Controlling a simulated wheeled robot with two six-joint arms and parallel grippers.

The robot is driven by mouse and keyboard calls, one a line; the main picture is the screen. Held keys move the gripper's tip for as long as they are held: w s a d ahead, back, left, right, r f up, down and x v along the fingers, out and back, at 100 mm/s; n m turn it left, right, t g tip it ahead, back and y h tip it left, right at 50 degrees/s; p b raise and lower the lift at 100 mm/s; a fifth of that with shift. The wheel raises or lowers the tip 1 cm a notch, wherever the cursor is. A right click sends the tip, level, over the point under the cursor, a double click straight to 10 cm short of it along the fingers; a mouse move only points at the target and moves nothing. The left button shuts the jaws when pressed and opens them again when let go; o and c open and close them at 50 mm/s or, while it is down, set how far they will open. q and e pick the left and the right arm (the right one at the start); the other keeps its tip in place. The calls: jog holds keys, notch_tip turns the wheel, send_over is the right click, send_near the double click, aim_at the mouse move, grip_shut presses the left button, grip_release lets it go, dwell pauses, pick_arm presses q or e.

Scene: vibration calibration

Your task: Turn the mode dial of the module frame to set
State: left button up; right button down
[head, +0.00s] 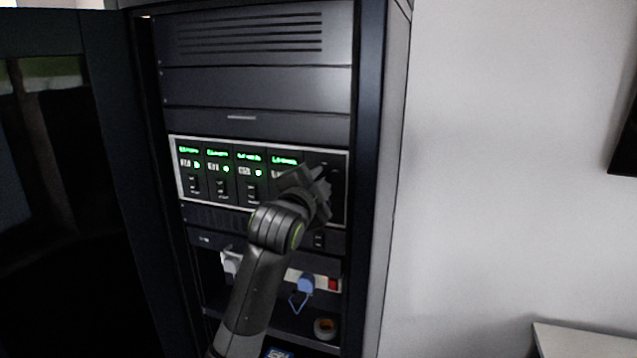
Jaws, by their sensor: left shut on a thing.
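The module frame (262,206) is a light-edged panel across the middle of the dark rack. It holds several modules with green lit displays (217,153), small lights and dark switches. My left gripper (322,178) is at the right end of the frame, in front of its dark right section (338,200). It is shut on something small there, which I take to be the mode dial. The dial itself and its setting are hidden behind the gripper. My right gripper is not in view.
The rack (250,88) has an open dark door (110,180) on its left. Below the frame are a power strip with a red switch (333,284), a blue plug (305,284) and a roll (325,328) on a shelf.

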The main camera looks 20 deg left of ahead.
pick_arm(q)
jog(key=o, duration=0.6)
jog(key=shift+o, duration=0.2)
jog(key=s+b, duration=0.6)
jog(key=s, duration=1.1)
jog(key=shift+s+a, duration=0.25)
